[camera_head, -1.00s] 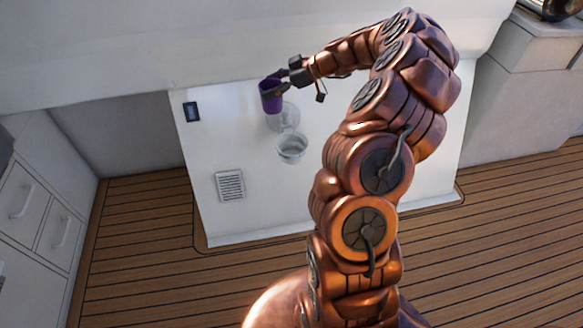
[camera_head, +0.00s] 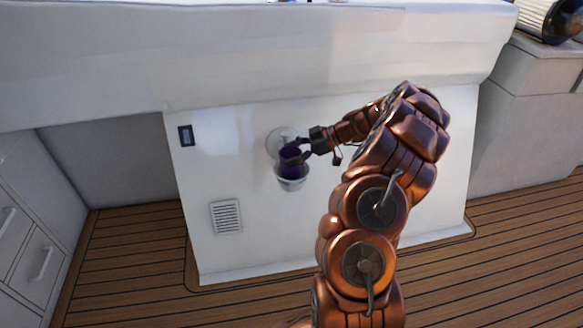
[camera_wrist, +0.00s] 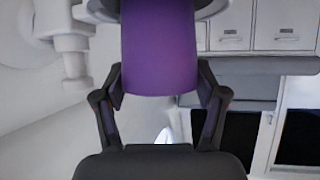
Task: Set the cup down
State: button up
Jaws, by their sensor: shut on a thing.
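A purple cup (camera_head: 289,161) is held by my gripper (camera_head: 300,151) in front of the white panel. In the head view the cup's lower part overlaps a round, pale cup holder (camera_head: 291,182) on the panel. I cannot tell whether the cup's base touches the holder. In the wrist view the purple cup (camera_wrist: 158,50) fills the upper middle, between the two dark fingers of my gripper (camera_wrist: 158,90). Part of a pale ring shows behind the cup there.
A round pale fitting (camera_head: 278,140) is on the panel just above the holder. A vent grille (camera_head: 226,216) is lower left and a dark switch plate (camera_head: 186,135) is upper left. White drawers (camera_head: 28,245) stand at the left. The wooden floor (camera_head: 130,270) is clear.

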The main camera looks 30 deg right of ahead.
jog(key=shift+f+b, duration=0.45)
jog(key=shift+f, duration=1.5)
jog(key=shift+f+b, duration=0.4)
jog(key=shift+b, duration=0.25)
jog(key=o, duration=1.2)
jog(key=shift+f, duration=0.1)
jog(key=shift+o, duration=0.2)
